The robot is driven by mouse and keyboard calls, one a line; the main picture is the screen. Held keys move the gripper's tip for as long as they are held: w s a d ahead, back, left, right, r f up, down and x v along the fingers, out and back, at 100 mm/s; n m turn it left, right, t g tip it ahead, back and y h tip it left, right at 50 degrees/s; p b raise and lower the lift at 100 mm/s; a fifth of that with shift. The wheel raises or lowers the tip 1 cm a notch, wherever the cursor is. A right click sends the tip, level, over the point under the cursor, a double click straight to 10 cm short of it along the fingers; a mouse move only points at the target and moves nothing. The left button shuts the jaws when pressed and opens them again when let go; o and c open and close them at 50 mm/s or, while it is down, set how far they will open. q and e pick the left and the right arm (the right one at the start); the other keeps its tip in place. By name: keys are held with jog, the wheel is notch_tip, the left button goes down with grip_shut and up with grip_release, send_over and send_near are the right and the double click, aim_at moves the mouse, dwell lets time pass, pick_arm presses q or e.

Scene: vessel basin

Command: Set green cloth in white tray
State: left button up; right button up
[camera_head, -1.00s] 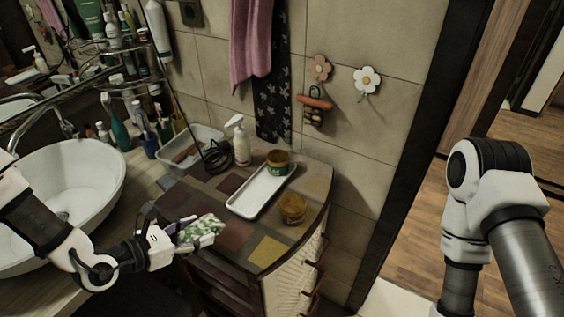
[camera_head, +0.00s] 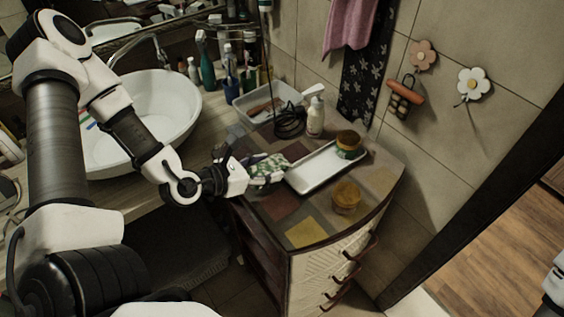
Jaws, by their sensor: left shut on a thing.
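The green and white patterned cloth (camera_head: 266,169) is held in my left gripper (camera_head: 250,172), which is shut on it. The cloth is over the patchwork cabinet top, just left of the white tray, close to its left end. I cannot tell whether it touches the tray. The long white tray (camera_head: 312,174) lies on the cabinet top, and a green and amber jar (camera_head: 348,144) stands at its far right end. The near part of the tray is empty. Of my right arm only a bit shows at the right edge; its gripper is out of view.
An amber jar (camera_head: 345,197) stands right of the tray's near side. A white pump bottle (camera_head: 315,115), a dark coiled cable (camera_head: 289,121) and a clear bin (camera_head: 254,108) stand behind. The basin (camera_head: 163,112) is at left. The cabinet's front corner (camera_head: 306,232) is clear.

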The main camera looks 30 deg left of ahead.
pick_arm(q)
jog(key=w+b, duration=0.1)
jog(key=w+f+b, duration=0.1)
jog(key=b, duration=0.1)
jog(key=shift+a, duration=0.25)
jog(key=shift+w+a+r, duration=0.15)
jog(key=shift+w+a, duration=0.05)
jog(key=shift+w, duration=0.3)
jog(key=shift+w+a+r, duration=0.15)
jog(key=shift+w+a, duration=0.05)
jog(key=shift+w, duration=0.25)
send_over(277, 151)
jog(key=s+d, duration=0.1)
jog(key=s, duration=0.1)
jog(key=shift+d+f, duration=0.2)
jog(key=shift+f, duration=0.05)
notch_tip(277, 151, down, 3)
jog(key=shift+a+f, duration=0.15)
jog(key=shift+f, duration=0.05)
pick_arm(e)
notch_tip(277, 151, down, 4)
jog(key=shift+f, duration=0.1)
pick_arm(q)
jog(key=shift+f, duration=0.2)
jog(key=o, duration=1)
jog(key=shift+r, duration=0.1)
pick_arm(e)
jog(key=shift+f, duration=0.1)
pick_arm(q)
jog(key=shift+o, duration=0.2)
